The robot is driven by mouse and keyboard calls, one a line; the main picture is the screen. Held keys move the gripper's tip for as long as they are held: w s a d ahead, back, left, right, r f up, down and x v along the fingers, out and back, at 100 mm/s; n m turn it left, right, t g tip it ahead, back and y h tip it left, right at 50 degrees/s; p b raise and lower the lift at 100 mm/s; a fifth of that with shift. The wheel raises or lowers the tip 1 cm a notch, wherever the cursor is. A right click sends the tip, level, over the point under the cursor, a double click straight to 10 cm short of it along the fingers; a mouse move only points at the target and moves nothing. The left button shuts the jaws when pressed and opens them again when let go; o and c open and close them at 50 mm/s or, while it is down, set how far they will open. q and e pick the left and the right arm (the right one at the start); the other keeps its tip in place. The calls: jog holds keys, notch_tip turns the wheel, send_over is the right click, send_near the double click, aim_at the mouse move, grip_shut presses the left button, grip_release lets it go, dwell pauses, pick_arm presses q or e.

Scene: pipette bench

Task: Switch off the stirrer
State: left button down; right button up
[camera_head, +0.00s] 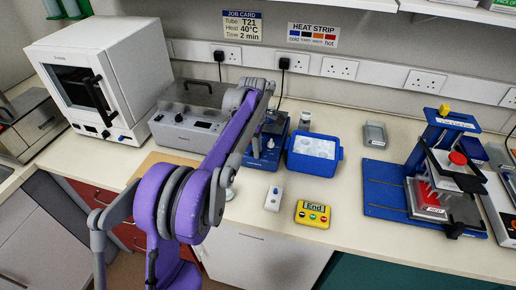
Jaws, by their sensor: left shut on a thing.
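The blue bench device (277,133), which looks like the stirrer, stands near the back of the bench, left of a blue tub. A small pale spot shows on its front; I cannot tell its switch setting. My purple and grey left arm rises from the lower left and bends down at the device. My left gripper (262,137) is at the device, largely covered by my own forearm and wrist. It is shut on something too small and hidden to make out. My right gripper is not in view.
A blue tub (334,163) with white contents stands right of the device. A yellow timer reading "End" (313,214) and a small white object (273,198) lie in front. A grey box-shaped instrument (186,126) is at left.

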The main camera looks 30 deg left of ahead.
pick_arm(q)
jog(key=shift+s+a+t+h, duration=0.1)
jog(key=shift+a+t+h, duration=0.25)
jog(key=shift+h, duration=0.85)
jog(key=c, duration=0.7)
grip_release()
jog(key=shift+r, duration=0.15)
jog(key=v, duration=1)
jog(key=shift+r, duration=0.3)
